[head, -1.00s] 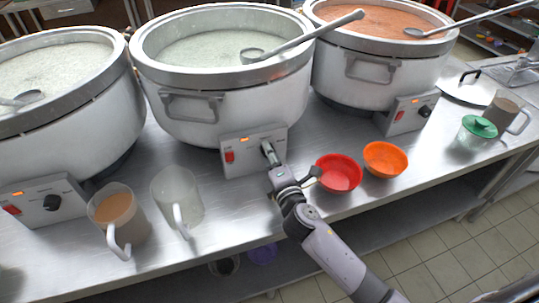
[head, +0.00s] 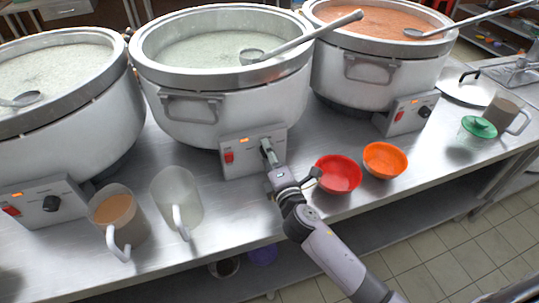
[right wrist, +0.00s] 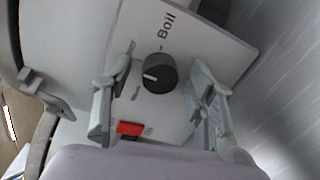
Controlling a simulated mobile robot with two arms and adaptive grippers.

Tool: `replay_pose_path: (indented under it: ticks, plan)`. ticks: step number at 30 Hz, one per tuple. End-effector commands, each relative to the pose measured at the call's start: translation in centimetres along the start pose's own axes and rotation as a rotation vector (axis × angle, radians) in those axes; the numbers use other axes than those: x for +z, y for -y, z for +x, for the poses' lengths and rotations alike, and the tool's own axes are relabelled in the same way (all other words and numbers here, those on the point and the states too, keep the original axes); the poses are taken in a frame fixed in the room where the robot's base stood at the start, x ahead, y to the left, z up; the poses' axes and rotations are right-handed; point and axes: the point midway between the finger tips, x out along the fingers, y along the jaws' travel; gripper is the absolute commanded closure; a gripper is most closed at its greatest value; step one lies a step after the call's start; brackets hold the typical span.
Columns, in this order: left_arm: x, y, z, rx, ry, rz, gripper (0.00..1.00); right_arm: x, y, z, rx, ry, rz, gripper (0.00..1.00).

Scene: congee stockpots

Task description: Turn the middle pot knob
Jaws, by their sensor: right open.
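The middle pot (head: 222,80) is a big silver stockpot of pale congee with a ladle across its rim. Its control panel (head: 236,160) faces me, with a red switch (head: 229,158) and a lit orange lamp. My right gripper (head: 266,146) is at the right part of this panel and hides the knob in the head view. In the right wrist view the black round knob (right wrist: 159,73) with a white mark sits between the two open fingers of the right gripper (right wrist: 160,98), with a gap on each side. "Boil" is printed beside the knob. My left gripper is not in view.
A red bowl (head: 338,174) stands close to the right of my right gripper, with an orange bowl (head: 384,160) beyond it. A clear jug (head: 177,196) and a jug of brown liquid (head: 117,214) stand to the left. Other pots (head: 62,100) (head: 372,68) flank the middle one.

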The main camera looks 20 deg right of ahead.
Motion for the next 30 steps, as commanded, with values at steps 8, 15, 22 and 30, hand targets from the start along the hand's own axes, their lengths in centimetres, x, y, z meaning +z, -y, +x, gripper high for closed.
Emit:
replay_pose_path:
  ticks: [8, 15, 22, 30]
  plan:
    - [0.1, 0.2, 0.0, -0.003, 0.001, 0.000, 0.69, 0.0, 0.1, -1.0, -0.001, -0.001, 0.000, 0.49]
    - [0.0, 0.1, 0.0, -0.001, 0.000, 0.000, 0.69, -0.1, 0.2, -5.6, -0.004, -0.002, 0.001, 0.49]
    - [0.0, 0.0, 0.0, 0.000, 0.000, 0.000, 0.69, 0.0, 0.1, -9.8, -0.003, 0.000, 0.002, 0.49]
    - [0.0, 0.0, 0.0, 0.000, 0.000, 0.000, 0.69, 0.0, 0.0, -11.9, -0.001, 0.001, 0.000, 0.49]
